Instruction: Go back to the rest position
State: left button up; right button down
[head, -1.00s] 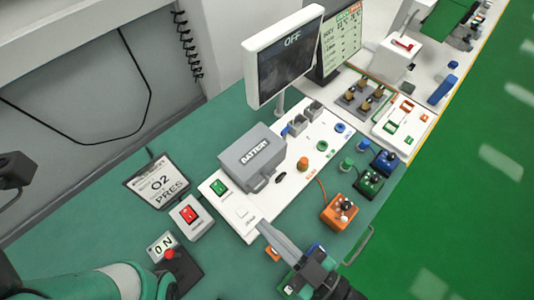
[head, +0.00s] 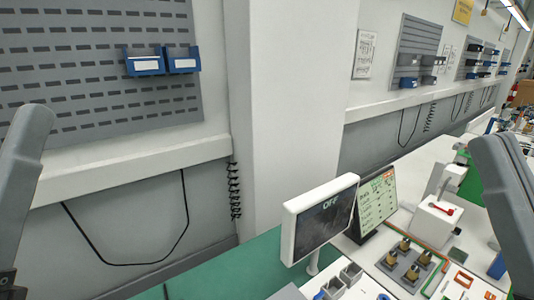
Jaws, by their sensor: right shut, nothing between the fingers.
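My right gripper (head: 490,148) is a large grey shape at the right edge of the head view. Its fingers are shut with nothing between them, and they stand raised, close to the camera. A similar grey shape, which looks like my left gripper (head: 36,115), stands upright at the left edge. It is cut off by the frame, and I cannot tell whether it is open. Both appear apart from the cart equipment.
The monitor reading OFF (head: 318,218) and a green-lit screen (head: 377,202) stand low in the middle. A white box with a red handle (head: 437,220) and brass-coloured fittings (head: 404,262) lie to the right. Blue bins (head: 145,63) hang on the wall panel.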

notch_tip(320, 180, up, 33)
jog(key=d+m+h+p, duration=0.2)
jog(key=m+h+p, duration=0.2)
jog(key=p, duration=2.7)
notch_tip(320, 180, down, 40)
jog(key=b, duration=4)
jog(key=shift+w+d+t, duration=0.15)
jog(key=shift+t, duration=0.15)
